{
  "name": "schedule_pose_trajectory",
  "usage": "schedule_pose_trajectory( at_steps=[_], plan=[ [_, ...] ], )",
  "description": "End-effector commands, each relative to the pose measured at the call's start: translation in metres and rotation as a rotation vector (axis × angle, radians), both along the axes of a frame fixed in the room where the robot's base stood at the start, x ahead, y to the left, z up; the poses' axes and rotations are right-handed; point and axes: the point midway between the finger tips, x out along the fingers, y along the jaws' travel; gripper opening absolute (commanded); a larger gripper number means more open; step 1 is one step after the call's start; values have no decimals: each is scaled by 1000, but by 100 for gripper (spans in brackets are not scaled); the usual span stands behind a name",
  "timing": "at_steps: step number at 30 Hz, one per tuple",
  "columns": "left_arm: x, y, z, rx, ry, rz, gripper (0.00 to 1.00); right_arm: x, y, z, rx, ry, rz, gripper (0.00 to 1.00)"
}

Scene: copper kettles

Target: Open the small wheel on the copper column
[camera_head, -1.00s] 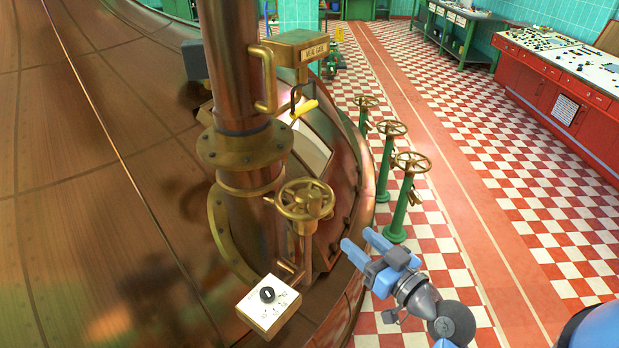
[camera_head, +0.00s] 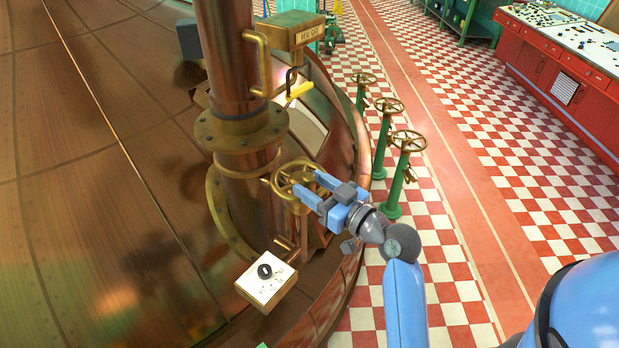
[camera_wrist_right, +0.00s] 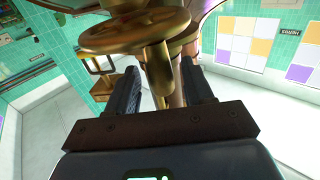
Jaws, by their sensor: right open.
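The small brass wheel (camera_head: 292,182) is mounted beside the copper column (camera_head: 243,190), low on its right side. I cannot tell whether a finger touches the rim. My left gripper is not in view.
A white box with a black knob (camera_head: 266,284) sits below the wheel. Green stands with brass wheels (camera_head: 407,140) rise from the checkered floor at right. A brass box with a yellow handle (camera_head: 300,92) hangs above. The copper kettle (camera_head: 90,200) fills the left.

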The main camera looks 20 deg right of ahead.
Motion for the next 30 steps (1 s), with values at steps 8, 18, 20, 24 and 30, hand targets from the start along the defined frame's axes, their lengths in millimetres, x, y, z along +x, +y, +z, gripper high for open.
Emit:
schedule_pose_trajectory(
  at_steps=[8,18,20,24,30],
  plan=[
    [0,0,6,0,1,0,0,12,7,0,0,0,1,51],
    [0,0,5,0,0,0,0,12,7,-1,0,0,0,36],
    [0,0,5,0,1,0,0,12,7,-1,0,0,0,27],
    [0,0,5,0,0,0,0,12,7,-1,0,0,0,6],
    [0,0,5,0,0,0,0,12,7,-1,0,1,0,0]
  ],
)
